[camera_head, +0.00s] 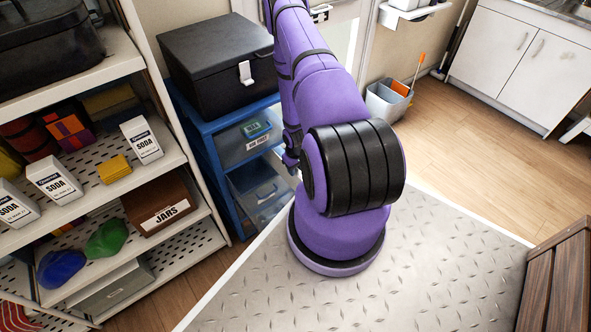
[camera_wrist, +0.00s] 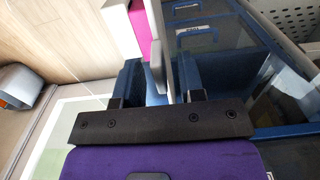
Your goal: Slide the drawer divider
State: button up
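A blue cabinet (camera_head: 205,125) stands beside the shelving, with clear-fronted drawers. Its lower drawer (camera_head: 262,190) looks pulled partly out. My purple arm reaches toward this cabinet, and my gripper is mostly hidden behind the arm in the head view. In the wrist view, my gripper (camera_wrist: 160,82) has its two dark blue fingers apart. A thin grey upright panel (camera_wrist: 158,45), possibly the drawer divider, stands between or just beyond the fingers. Whether the fingers touch it is unclear. A magenta item (camera_wrist: 144,30) shows left of the panel. Dark blue drawer parts (camera_wrist: 225,50) lie to the right.
A black box (camera_head: 215,60) sits on top of the cabinet. White shelving (camera_head: 175,155) with soda boxes and a jars box (camera_head: 160,205) stands close on the left. A grey bin (camera_head: 388,100) stands on the wooden floor behind my arm. Floor to the right is open.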

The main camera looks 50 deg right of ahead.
notch_tip(320, 180, up, 10)
dwell(0.5)
dwell(0.5)
